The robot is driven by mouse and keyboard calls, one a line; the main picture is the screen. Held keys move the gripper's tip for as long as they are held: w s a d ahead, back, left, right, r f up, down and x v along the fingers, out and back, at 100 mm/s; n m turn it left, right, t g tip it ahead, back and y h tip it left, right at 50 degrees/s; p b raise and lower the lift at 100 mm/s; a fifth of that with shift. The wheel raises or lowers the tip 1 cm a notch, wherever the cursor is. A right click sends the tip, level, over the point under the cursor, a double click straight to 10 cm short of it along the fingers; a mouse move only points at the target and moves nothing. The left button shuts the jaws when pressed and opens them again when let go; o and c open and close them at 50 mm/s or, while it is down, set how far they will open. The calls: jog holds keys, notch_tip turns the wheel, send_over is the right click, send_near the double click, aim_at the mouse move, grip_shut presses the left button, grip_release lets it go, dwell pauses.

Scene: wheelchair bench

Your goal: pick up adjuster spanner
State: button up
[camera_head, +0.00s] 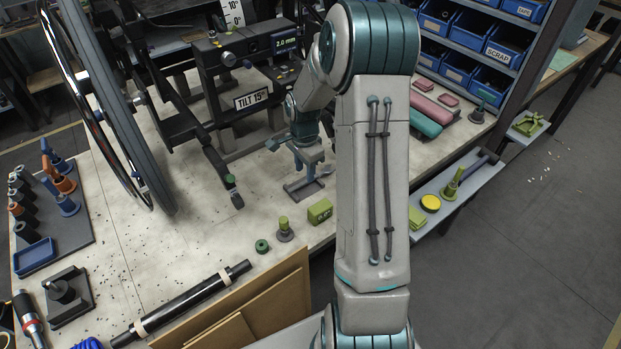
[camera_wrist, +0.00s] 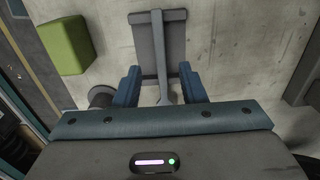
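A grey spanner-like bar, which I take for the adjuster spanner (camera_wrist: 160,52), lies along a dark grey plate (camera_wrist: 178,38) on the bench in the wrist view. It has a short crosspiece at its far end and widens towards my gripper. My gripper (camera_wrist: 160,88) has its two blue fingers apart, one on each side of the bar, with a gap on both sides. The bar's near end is hidden by the gripper body. In the head view my gripper (camera_head: 309,158) is over the small dark plate (camera_head: 299,188); the spanner is too small there to make out clearly.
A green block (camera_head: 320,211), also in the wrist view (camera_wrist: 64,45), stands close by at the bench's front edge, with a small knob (camera_head: 285,231) and a green ring (camera_head: 262,246). The wheelchair frame (camera_head: 222,178) is close to the left. Blue bins (camera_head: 463,70) stand behind right.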

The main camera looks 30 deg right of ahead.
aim_at(305, 181)
jog(key=shift+d+f, duration=0.1)
jog(key=shift+f, duration=1.6)
grip_shut()
jog(key=shift+w, duration=0.1)
jog(key=shift+r, duration=0.1)
jog(key=shift+r, duration=0.55)
notch_tip(305, 181, up, 2)
jog(key=shift+r, duration=0.25)
jog(key=d+r+b, duration=0.1)
jog(key=d+r, duration=0.2)
jog(key=d, duration=0.3)
jog(key=s+d+r+b, duration=0.1)
jog(key=d+r, duration=0.3)
jog(key=d, duration=0.1)
jog(key=shift+d+r, duration=0.15)
jog(key=shift+d, duration=0.2)
